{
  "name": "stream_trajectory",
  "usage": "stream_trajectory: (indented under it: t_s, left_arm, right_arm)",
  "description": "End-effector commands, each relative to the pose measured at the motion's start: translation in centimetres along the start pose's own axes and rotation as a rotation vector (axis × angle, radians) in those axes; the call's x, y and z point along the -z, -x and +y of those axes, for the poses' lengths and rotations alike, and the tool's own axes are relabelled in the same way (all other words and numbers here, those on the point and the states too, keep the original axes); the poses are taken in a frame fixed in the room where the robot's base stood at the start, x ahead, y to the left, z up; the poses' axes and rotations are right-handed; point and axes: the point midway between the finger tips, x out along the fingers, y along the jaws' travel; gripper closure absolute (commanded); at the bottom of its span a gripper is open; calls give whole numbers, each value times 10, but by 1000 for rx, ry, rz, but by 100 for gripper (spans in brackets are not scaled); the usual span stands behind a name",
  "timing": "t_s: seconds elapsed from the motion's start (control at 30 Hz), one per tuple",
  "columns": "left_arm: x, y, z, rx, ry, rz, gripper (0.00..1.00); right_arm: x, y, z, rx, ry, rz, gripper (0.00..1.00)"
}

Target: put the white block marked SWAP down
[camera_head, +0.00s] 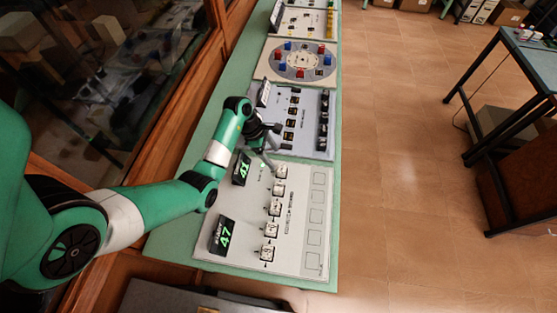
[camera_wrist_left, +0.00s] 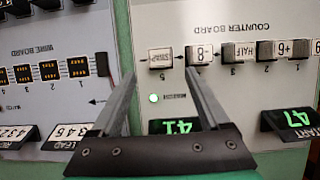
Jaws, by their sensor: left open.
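The white block marked SWAP (camera_wrist_left: 160,58) sits on the counter board (camera_wrist_left: 215,20) above the number 5, at the left end of a row of white blocks in the left wrist view. In the head view it is the farthest block (camera_head: 281,172) of that row. My left gripper (camera_wrist_left: 161,73) is open, with its fingers apart on either side of the SWAP block and nothing held. In the head view my left gripper (camera_head: 271,165) reaches down at the far end of the board. My right gripper is in neither view.
Beside the SWAP block is the -8 block (camera_wrist_left: 200,54), then HALF (camera_wrist_left: 239,51) and +6 (camera_wrist_left: 270,49). Displays read 41 (camera_head: 241,169) and 47 (camera_head: 222,236). A green light (camera_wrist_left: 153,98) glows. Empty outlined squares (camera_head: 316,199) line the board's right side. The wire board (camera_head: 304,122) lies beyond.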

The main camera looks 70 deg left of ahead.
Motion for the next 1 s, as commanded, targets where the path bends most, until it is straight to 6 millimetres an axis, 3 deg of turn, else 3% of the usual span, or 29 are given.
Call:
stream_trajectory:
  t_s: [0.03,0.2,0.57,0.67,0.77,0.87,0.9,0.97,1.0]
  left_arm:
    - [-1,12,1,-3,1,-1,21]
    - [0,26,0,-1,1,0,21]
    - [0,26,0,-1,0,-1,21]
    - [-17,29,6,-31,-14,-46,21]
    - [-72,43,21,-120,-51,-203,21]
    - [-163,82,31,-227,-89,-491,21]
    - [-203,107,29,-257,-98,-632,21]
    - [-260,151,18,-276,-101,-857,21]
    - [-293,184,6,-270,-97,-1010,21]
  right_arm:
    - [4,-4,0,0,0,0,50]
    - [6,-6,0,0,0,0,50]
    - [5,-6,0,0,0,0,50]
    - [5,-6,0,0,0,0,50]
    - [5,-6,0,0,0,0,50]
    - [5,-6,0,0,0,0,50]
    - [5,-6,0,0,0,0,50]
    - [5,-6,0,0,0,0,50]
    - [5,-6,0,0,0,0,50]
